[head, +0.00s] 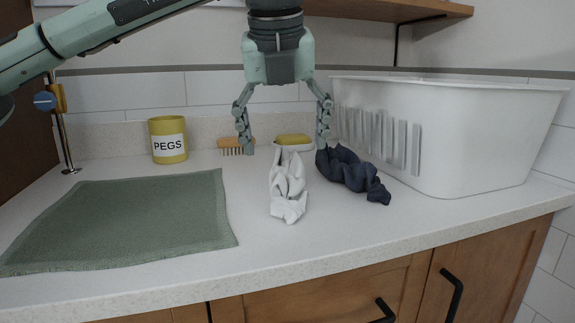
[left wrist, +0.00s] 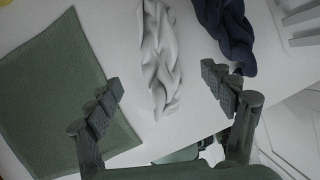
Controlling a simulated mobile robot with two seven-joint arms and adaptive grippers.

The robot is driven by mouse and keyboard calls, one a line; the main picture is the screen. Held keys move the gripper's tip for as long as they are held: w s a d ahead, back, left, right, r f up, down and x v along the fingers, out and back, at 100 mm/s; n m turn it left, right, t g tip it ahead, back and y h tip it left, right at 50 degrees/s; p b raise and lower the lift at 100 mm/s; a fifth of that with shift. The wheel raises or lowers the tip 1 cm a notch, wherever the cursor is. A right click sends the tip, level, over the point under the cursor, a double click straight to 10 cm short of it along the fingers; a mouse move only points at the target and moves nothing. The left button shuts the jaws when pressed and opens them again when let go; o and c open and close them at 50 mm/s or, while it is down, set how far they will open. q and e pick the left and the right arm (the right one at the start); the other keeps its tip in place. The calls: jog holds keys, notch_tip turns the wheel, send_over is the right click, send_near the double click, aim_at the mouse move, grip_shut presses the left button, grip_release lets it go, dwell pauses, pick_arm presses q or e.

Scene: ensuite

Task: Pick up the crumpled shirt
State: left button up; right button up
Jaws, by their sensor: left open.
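Two crumpled cloths lie on the white counter (head: 345,235). One is white (head: 288,190), twisted and long, near the counter's middle. The other is dark navy (head: 352,176), bunched up just right of it. I cannot tell for sure which one is the shirt. My left gripper (head: 285,148) is open and empty, pointing down above the counter. In the left wrist view the white cloth (left wrist: 160,60) lies between the open fingers, and the navy cloth (left wrist: 228,32) shows beyond the right finger. My right gripper is not in view.
A white basket (head: 465,135) stands at the right, close to the navy cloth. A green mat (head: 125,218) covers the left. A yellow pegs pot (head: 168,140), a wooden brush (head: 236,146) and a yellow soap (head: 293,140) on a dish stand along the back wall.

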pick_arm(q)
jog(key=shift+w+f, duration=0.1)
jog(key=shift+w, duration=0.15)
jog(key=shift+s+x, duration=0.25)
jog(key=shift+x, duration=0.85)
jog(key=x, duration=0.5)
jog(key=shift+d+f, duration=0.1)
jog(key=shift+f, duration=0.1)
jog(key=c, duration=1.3)
jog(key=shift+r, duration=0.15)
jog(key=shift+c, duration=0.8)
